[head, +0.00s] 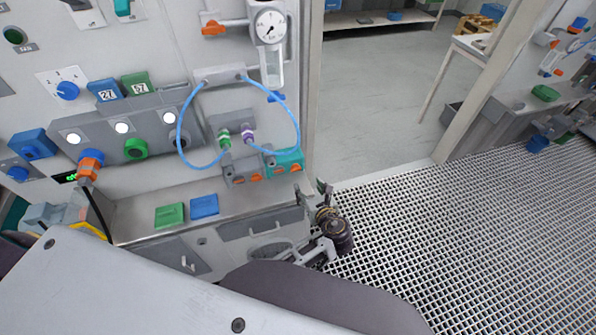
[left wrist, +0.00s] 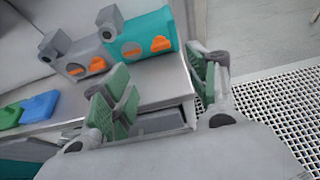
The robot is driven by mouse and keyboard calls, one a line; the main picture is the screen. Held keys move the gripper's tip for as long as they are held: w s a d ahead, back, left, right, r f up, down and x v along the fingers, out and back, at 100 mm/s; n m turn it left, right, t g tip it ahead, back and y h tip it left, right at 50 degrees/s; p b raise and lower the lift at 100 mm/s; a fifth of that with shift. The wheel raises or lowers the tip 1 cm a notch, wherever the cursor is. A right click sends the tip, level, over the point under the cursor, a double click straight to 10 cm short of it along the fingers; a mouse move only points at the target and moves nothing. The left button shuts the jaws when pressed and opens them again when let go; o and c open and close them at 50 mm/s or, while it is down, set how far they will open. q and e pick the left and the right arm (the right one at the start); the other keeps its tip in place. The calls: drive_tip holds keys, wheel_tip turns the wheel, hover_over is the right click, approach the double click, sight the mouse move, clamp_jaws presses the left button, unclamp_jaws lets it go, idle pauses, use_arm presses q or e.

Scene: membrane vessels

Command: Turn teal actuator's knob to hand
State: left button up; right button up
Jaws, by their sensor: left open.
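The teal actuator (head: 291,157) is on the panel's lower right, above the shelf edge. In the left wrist view the teal actuator (left wrist: 147,28) is large, with an orange knob (left wrist: 161,44) and a smaller orange part (left wrist: 131,51) on its face. My left gripper (head: 312,191) is just below and right of the actuator in the head view. I cannot tell the exact depth gap. My right gripper does not show.
A grey actuator (head: 245,170) with orange parts sits directly left of the teal one. Blue tubing (head: 298,110) loops above. Green (head: 169,215) and blue (head: 204,206) blocks lie on the shelf. Open grating floor (head: 470,230) lies to the right.

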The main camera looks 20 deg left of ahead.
sight(296, 169)
use_arm(q)
drive_tip(key=shift+p+x, duration=0.3)
drive_tip(key=shift+x, duration=6.6)
drive_tip(key=shift+a, duration=0.1)
drive_tip(key=shift+c, duration=0.4)
drive_tip(key=shift+s, duration=0.1)
drive_tip(key=c, duration=0.9)
